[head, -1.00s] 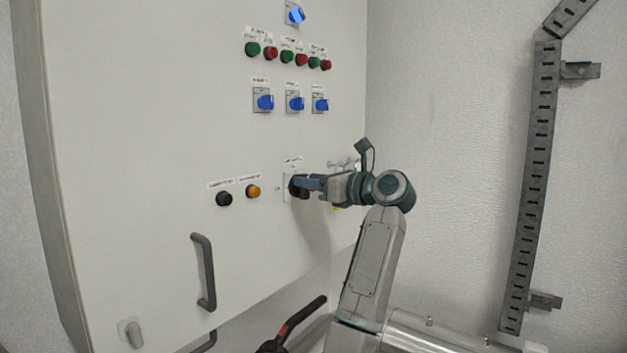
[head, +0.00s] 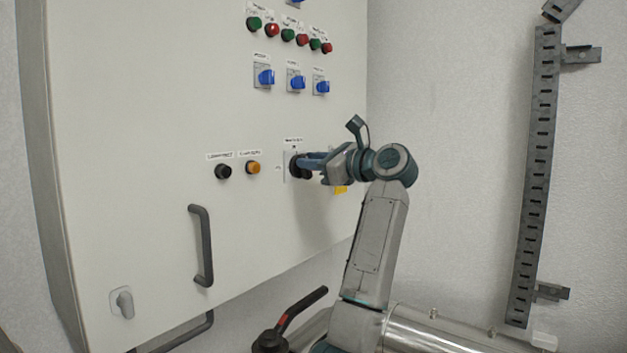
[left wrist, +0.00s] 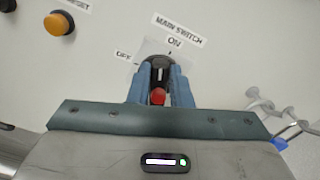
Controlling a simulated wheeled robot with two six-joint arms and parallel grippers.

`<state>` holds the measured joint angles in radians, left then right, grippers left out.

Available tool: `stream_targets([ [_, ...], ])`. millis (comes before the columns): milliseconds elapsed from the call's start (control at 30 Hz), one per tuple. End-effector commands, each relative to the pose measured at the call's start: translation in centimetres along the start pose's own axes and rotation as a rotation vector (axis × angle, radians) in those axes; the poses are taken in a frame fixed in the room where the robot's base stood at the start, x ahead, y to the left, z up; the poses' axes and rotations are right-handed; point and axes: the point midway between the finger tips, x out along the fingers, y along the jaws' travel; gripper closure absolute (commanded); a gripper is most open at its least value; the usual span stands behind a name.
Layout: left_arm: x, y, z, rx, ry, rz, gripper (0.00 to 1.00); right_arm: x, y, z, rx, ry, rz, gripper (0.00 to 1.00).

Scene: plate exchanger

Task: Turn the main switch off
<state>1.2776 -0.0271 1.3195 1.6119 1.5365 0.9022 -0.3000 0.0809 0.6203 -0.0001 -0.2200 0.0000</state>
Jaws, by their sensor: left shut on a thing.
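The main switch (left wrist: 158,68) is a dark round knob with a red-tipped handle on the cabinet door. In the left wrist view, its label reads MAIN SWITCH, with ON above and slightly right and OFF to the left. The white mark on the handle points straight up in that view, a little to the OFF side of the ON label. My left gripper (left wrist: 158,88) has its blue fingers on both sides of the handle, shut on it. In the head view, my left gripper (head: 303,166) covers much of the switch (head: 293,165). My right gripper is not in view.
A black button (head: 223,171) and an orange button (head: 253,168) are left of the switch. Blue selector switches (head: 266,77) and green and red buttons are above. A door handle (head: 203,245) is lower left. A slotted metal rail (head: 536,170) runs down the right wall.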

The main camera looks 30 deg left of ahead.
Motion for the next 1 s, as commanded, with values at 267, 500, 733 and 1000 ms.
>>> stream_targets([
  [267,0.0,0.7,-0.6,-0.265,0.000,0.001,1.00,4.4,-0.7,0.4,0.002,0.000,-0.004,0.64],
  [500,0.0,1.0,-0.6,-0.493,0.000,0.001,1.00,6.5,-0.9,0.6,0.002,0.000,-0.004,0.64],
  [733,0.0,1.3,-0.8,-0.709,0.001,0.001,1.00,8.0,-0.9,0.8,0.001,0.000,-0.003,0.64],
  [1000,0.0,1.5,-1.1,-0.947,0.001,0.002,1.00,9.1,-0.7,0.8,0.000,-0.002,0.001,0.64],
])
